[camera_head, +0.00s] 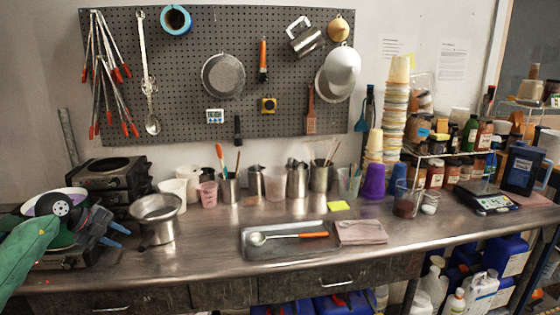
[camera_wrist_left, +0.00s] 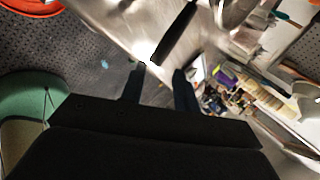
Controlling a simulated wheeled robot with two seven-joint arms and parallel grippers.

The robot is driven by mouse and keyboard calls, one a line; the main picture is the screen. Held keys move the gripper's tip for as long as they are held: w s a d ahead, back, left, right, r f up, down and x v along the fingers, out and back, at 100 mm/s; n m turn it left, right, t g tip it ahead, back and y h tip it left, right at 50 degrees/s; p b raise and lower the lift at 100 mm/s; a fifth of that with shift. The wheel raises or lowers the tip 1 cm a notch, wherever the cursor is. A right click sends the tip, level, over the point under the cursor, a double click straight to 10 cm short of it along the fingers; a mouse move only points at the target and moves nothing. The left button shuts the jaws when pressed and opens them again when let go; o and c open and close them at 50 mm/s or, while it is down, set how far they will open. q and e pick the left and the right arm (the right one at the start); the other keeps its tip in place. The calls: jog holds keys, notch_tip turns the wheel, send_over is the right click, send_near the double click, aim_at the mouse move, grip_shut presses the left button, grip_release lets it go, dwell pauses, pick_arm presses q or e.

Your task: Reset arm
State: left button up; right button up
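My left arm comes in at the left edge of the head view, over the left end of the steel bench. My left gripper (camera_head: 117,234) is left of the steel pot (camera_head: 157,218), and its two fingers are spread apart. In the left wrist view the fingers of this gripper (camera_wrist_left: 160,72) also stand apart, and nothing is clearly held between them. A black handle (camera_wrist_left: 174,34) shows just beyond the fingertips; I cannot tell how far off it is. My right gripper is in neither view.
A black hot plate (camera_head: 113,180) stands behind my left gripper. A metal tray (camera_head: 290,252) with a ladle (camera_head: 259,239) lies mid-bench, beside a folded cloth (camera_head: 361,232). Cups and steel jugs line the back. A scale (camera_head: 488,203) stands at the right. The bench front is mostly clear.

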pick_arm(q)
jog(key=s+d+f+n+t+h, duration=0.1)
jog(key=s+d+n+t+h, duration=0.2)
jog(key=d+t, duration=0.55)
jog(key=s+d+n+t+h, duration=0.3)
jog(key=d, duration=1)
jog(key=s+f+n+g+y, duration=0.4)
jog(key=s+f+n+y, duration=1.1)
jog(key=f+n, duration=0.3)
jog(key=s+d+f+g+h, duration=0.1)
jog(key=s+d+f+g, duration=0.2)
jog(key=s, duration=0.4)
jog(key=s+d+f+m+g+h, duration=0.1)
jog(key=s+d+f+g, duration=0.25)
jog(key=s, duration=0.35)
jog(key=s+d+f+g+h, duration=0.2)
jog(key=s+d+f+g, duration=0.15)
jog(key=s, duration=0.35)
jog(key=s+d+f+g, duration=0.1)
jog(key=d+f, duration=0.1)
jog(key=f, duration=0.8)
jog(key=s+d+f+g, duration=0.1)
jog(key=d+f, duration=0.2)
jog(key=f, duration=0.7)
jog(key=shift+s+f, duration=0.15)
